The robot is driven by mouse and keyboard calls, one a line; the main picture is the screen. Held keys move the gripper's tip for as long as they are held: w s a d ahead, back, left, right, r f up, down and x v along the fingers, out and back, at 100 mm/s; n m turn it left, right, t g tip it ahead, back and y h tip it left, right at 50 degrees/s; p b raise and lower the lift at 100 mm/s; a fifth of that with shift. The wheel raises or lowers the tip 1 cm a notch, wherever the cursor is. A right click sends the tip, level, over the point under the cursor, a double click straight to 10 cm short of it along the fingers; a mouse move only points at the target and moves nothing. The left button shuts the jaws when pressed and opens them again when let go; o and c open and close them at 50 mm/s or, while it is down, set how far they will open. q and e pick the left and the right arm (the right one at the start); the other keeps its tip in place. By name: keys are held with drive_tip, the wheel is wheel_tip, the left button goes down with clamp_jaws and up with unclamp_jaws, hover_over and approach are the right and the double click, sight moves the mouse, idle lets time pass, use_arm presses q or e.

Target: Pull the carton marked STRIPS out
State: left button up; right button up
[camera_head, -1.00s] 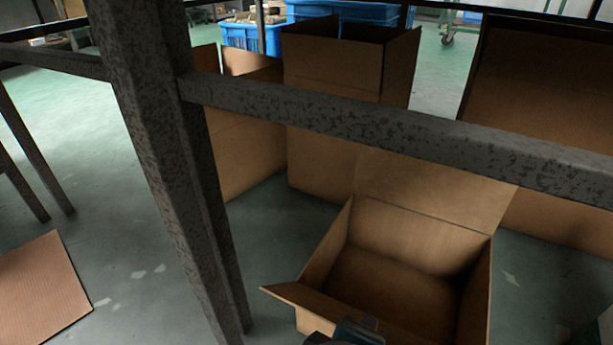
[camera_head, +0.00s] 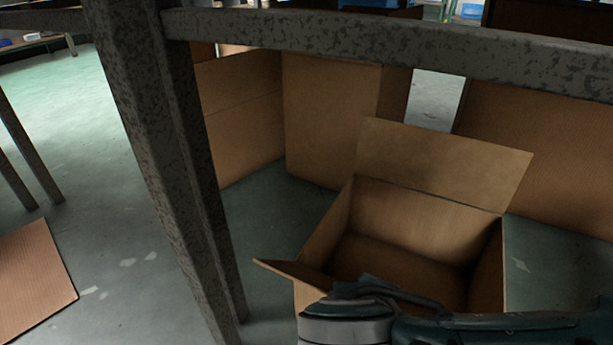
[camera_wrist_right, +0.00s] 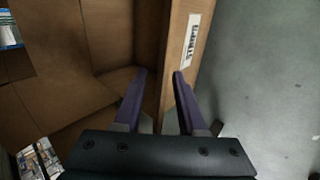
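An open brown carton (camera_head: 430,220) stands on the floor under a grey-black metal frame in the head view, its flaps spread. In the right wrist view a cardboard panel (camera_wrist_right: 178,60) bears a white label (camera_wrist_right: 191,38) with dark sideways lettering, too blurred to read surely. My right gripper (camera_wrist_right: 160,74) is open, with its two purple fingers at this panel, one on the inner side and one by the labelled face. I cannot tell whether they touch it. In the head view my arm covers the carton's near side. My left gripper is not in view.
A speckled metal post (camera_head: 160,170) and crossbar (camera_head: 400,45) stand close in front. Taller cartons (camera_head: 330,120) are behind, another (camera_head: 540,150) at right. Flat cardboard (camera_head: 35,280) lies at left. Printed items (camera_wrist_right: 40,160) show at the wrist view's lower left. Floor at left is mostly clear.

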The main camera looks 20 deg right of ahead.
drive_tip(key=shift+w+d+f+b, duration=0.3)
drive_tip(key=shift+w+d+f, duration=0.05)
drive_tip(key=shift+f, duration=0.2)
drive_tip(key=shift+c, duration=0.2)
clamp_jaws()
